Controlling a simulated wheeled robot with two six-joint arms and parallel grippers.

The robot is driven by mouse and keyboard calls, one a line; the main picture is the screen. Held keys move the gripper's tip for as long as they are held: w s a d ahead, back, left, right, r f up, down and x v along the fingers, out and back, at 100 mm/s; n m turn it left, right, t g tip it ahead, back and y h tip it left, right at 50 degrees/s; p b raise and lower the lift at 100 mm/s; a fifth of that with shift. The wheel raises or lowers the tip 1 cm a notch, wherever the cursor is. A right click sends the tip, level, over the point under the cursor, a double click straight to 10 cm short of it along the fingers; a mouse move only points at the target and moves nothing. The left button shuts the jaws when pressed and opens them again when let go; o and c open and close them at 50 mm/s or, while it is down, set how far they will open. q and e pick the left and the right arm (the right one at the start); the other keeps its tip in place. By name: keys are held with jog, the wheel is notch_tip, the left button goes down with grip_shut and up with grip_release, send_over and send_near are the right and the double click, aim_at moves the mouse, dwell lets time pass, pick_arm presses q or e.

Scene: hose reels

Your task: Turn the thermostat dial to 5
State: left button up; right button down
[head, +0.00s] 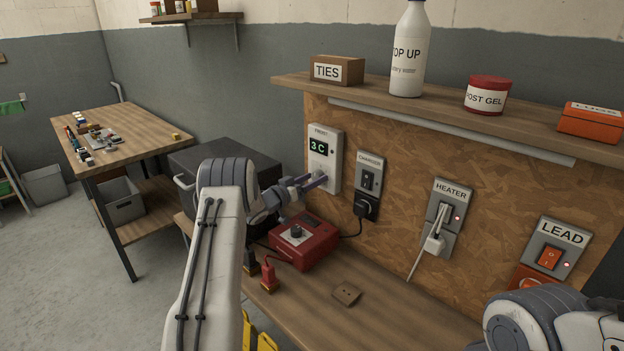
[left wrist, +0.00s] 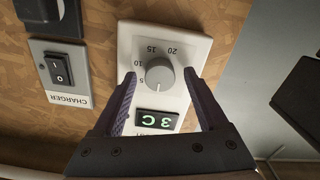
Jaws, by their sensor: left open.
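The thermostat (head: 324,158) is a white wall plate on the chipboard panel, with a dark display reading 3 C. In the left wrist view it appears upside down, and its round grey dial (left wrist: 159,74) shows with the marks 5, 10, 15 and 20 around it. The dial's pointer is too small to read surely. My left gripper (head: 316,181) is at the lower part of the plate. In the left wrist view its open fingers (left wrist: 159,80) stand one on each side of the dial, with gaps between. My right gripper is out of view.
A charger switch (head: 369,180) with a black plug is close right of the thermostat. A red box (head: 303,242) sits on the bench below. Heater (head: 446,205) and lead (head: 553,250) switches are further right. A shelf (head: 450,112) overhangs the panel.

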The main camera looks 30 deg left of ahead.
pick_arm(q)
grip_shut()
jog(key=shift+f+m+b, duration=0.1)
jog(key=shift+m+b, duration=0.2)
jog(key=shift+b, duration=0.3)
jog(key=shift+m+b, duration=4.6)
jog(key=shift+b, duration=1.35)
grip_release()
jog(key=shift+s, duration=0.1)
